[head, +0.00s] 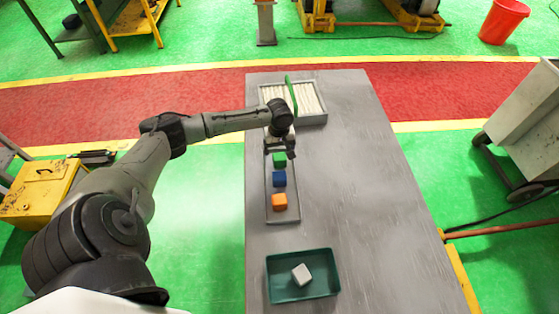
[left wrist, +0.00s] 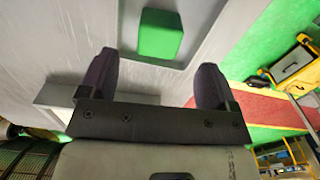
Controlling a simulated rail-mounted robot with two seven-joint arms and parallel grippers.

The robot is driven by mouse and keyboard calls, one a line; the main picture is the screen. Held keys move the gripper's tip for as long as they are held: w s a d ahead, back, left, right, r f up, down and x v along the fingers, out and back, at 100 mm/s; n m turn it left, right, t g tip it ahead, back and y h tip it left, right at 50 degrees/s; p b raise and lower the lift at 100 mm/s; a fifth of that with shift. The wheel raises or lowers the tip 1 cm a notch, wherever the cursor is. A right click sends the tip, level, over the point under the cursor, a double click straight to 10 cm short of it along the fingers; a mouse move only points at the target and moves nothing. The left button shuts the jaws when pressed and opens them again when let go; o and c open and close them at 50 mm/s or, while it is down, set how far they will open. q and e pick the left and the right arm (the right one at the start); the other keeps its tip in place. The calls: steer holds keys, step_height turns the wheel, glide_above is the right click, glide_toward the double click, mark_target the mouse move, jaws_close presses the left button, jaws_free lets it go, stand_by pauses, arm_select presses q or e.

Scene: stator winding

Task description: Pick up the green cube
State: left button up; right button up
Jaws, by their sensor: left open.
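The green cube (head: 279,160) sits at the far end of a narrow grey tray (head: 269,210) on the table. It also shows in the left wrist view (left wrist: 160,34), beyond the fingertips and between their lines. My left gripper (head: 281,152) hangs over the far end of the tray, close to the cube. In the left wrist view the two dark fingers (left wrist: 156,82) are spread apart with nothing between them. The cube looks apart from the fingers. My right gripper is not in view.
A blue cube (head: 279,179) and an orange cube (head: 279,201) share the tray. A dark green bin (head: 272,287) with a pale cube (head: 301,274) stands at the near end. A box of pale rods (head: 318,119) with a green handle stands behind. The table's right side (head: 370,190) is clear.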

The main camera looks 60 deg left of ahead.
mark_target(280, 156)
arm_select(q)
steer(key=shift+f, duration=2.5)
steer(key=shift+c, duration=0.2)
steer(key=c, duration=1)
steer(key=shift+r, duration=0.1)
